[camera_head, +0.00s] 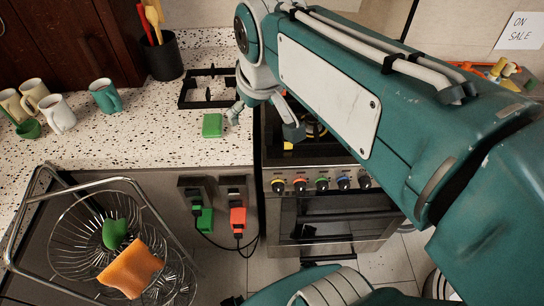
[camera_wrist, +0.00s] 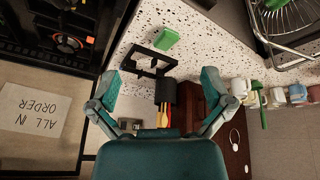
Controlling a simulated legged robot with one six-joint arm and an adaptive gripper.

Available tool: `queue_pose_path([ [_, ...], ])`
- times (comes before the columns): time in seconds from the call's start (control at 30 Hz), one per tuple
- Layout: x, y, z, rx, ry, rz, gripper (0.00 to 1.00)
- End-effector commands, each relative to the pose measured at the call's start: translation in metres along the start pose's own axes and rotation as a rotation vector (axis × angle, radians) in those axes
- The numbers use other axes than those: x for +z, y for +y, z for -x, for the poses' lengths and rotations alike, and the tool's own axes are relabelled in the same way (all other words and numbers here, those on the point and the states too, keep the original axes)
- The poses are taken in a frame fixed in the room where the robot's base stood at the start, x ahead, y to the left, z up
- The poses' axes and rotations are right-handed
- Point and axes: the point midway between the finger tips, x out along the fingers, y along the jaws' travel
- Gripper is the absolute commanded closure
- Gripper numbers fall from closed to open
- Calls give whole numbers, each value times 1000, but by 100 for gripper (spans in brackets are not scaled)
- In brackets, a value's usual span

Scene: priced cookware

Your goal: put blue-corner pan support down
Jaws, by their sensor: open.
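A black pan support (camera_head: 203,88), a square open frame, lies on the speckled counter left of the stove. It also shows in the wrist view (camera_wrist: 149,68), ahead of my gripper and between its fingers as seen there. No blue corner can be made out on it, and its right part is partly covered by my gripper in the head view. My gripper (camera_head: 264,116) is open and empty, with its fingers spread wide near the counter's edge by the stove. In the wrist view both fingers of my gripper (camera_wrist: 160,92) show, apart from the frame.
A green block (camera_head: 212,125) sits in front of the pan support. The stove (camera_head: 330,205) with coloured knobs is to the right, its top largely hidden by my arm. A utensil holder (camera_head: 163,57), several mugs (camera_head: 58,113) and a wire basket rack (camera_head: 85,235) are to the left.

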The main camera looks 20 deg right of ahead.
Motion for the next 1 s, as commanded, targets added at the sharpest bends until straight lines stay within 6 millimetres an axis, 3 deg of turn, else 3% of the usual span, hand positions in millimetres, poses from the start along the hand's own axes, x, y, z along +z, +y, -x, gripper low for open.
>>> queue_pose_path([
  [0.03, 20, -4, 0, 4, 16, -33, 0],
  [0.2, 75, -15, -10, 10, 60, -140, 0],
  [0.33, 100, -20, -19, 11, 80, -192, 0],
  [0.47, 108, -21, -23, 11, 85, -211, 0],
  [1.0, 108, -21, -22, 11, 84, -209, 0],
])
